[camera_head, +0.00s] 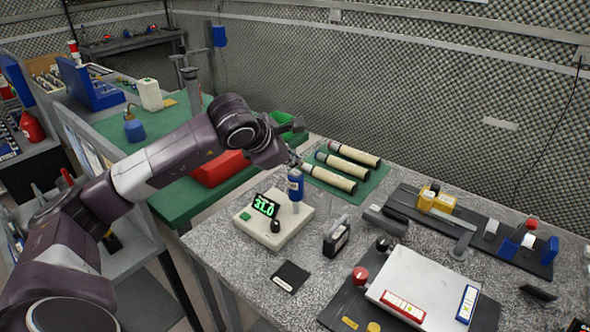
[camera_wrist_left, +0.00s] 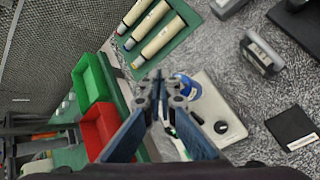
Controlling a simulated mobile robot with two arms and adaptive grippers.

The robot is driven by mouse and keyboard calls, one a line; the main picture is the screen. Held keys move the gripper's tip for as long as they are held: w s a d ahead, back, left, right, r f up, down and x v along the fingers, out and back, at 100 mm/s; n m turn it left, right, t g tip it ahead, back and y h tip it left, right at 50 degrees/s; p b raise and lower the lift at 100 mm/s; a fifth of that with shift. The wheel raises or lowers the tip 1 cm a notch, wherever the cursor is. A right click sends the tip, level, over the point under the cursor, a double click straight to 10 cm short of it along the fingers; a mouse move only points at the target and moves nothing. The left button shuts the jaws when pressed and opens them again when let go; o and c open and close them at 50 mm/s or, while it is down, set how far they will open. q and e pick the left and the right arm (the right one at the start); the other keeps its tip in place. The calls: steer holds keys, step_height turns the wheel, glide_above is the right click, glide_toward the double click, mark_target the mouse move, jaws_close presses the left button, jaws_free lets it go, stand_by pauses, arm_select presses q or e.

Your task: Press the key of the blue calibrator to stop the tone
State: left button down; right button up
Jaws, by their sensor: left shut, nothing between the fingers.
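The blue calibrator (camera_head: 295,185) stands upright on a pale instrument box (camera_head: 262,232) with a green lit display reading 31.0. In the left wrist view the calibrator (camera_wrist_left: 188,88) shows just right of the fingertips, partly hidden by them. My left gripper (camera_head: 293,159) is above the calibrator, fingers pointing down. In the left wrist view its fingers (camera_wrist_left: 157,90) are shut with nothing between them. I cannot tell whether they touch the calibrator; its key is not clearly visible. My right gripper is not in view.
Several pale cylinders (camera_head: 328,175) lie on a green mat behind the calibrator. A small dark device (camera_head: 336,238) and a black pad (camera_head: 291,276) are nearby on the speckled table. A red bin (camera_head: 219,168) stands left, on the green bench.

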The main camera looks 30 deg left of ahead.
mark_target(294, 173)
arm_select(q)
steer(key=shift+r+p, duration=1.5)
steer(key=shift+r, duration=1.15)
